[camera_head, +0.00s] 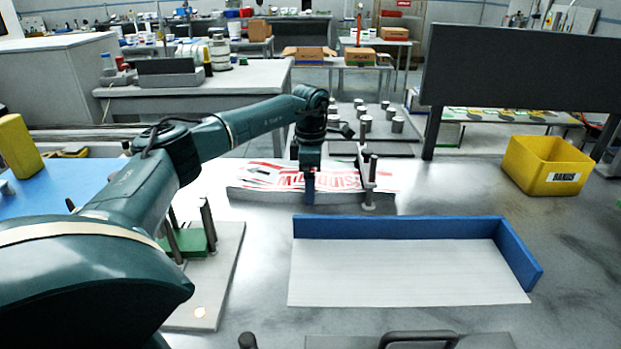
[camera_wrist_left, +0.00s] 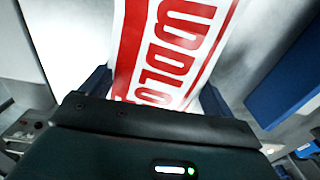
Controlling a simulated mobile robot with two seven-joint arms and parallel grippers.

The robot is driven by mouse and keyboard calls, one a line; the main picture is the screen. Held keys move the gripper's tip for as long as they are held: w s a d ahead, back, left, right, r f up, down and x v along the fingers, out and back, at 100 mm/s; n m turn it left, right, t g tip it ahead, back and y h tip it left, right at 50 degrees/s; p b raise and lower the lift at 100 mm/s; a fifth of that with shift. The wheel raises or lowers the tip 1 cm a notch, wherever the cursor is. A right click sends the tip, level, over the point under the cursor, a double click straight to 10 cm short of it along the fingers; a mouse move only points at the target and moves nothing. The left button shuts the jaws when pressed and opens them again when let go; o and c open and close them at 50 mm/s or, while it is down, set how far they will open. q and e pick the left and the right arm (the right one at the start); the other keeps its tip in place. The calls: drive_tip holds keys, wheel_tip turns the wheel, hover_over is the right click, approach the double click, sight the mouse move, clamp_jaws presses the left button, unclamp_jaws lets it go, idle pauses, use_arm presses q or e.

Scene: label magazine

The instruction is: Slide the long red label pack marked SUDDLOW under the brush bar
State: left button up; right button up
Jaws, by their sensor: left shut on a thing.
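The long label pack (camera_head: 345,182), white with large red print, lies on the bench in the head view; its lettering reads upside down. My left gripper (camera_head: 308,196) points down and is shut on the pack near its middle. In the left wrist view the pack (camera_wrist_left: 165,45) runs between the two blue fingers (camera_wrist_left: 157,88), with part of the lettering showing. An upright metal bracket with posts (camera_head: 367,180) stands at the pack's right part; I cannot tell whether it is the brush bar. My right gripper is not in view.
A white-floored tray with blue walls (camera_head: 395,229) lies in front of the pack. A dark panel (camera_head: 520,70) rises behind. Posts and a green block (camera_head: 187,243) sit on a grey plate at the left.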

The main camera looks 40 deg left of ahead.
use_arm(q)
drive_tip(key=o, duration=1.2)
drive_tip(key=shift+c, duration=0.2)
drive_tip(key=shift+o, duration=0.2)
wheel_tip(320, 180, up, 13)
drive_tip(key=shift+r, duration=0.15)
